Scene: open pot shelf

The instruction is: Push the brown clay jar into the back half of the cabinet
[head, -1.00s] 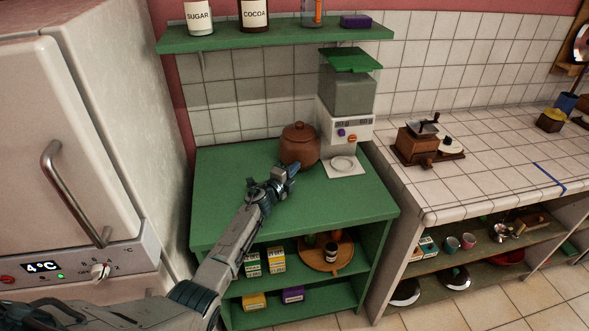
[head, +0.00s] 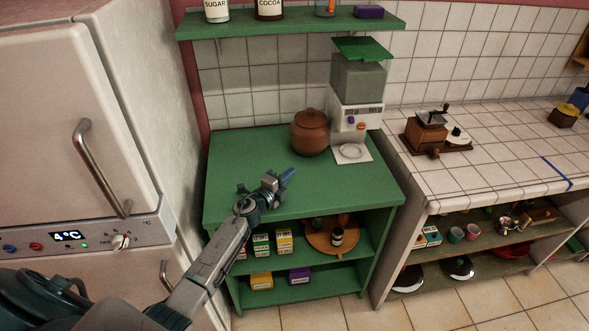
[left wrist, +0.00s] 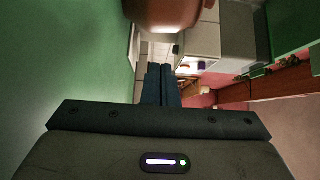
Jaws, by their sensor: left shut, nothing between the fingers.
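The brown clay jar (head: 310,134) stands upright with its lid on, on the green cabinet top (head: 250,165), toward the back near the tiled wall. Its rounded side also shows at the top of the left wrist view (left wrist: 165,12). My left gripper (head: 288,174) is shut and empty. It is in front of the jar, toward the cabinet's front, with a gap between its tips and the jar. Its closed fingers show in the left wrist view (left wrist: 161,72). My right gripper is not in view.
A white dispenser with a green lid (head: 358,85) stands just right of the jar, with a small plate (head: 351,151) at its front. A green wall shelf (head: 300,28) hangs above. The fridge (head: 75,130) is at left. The cabinet top's left and front are clear.

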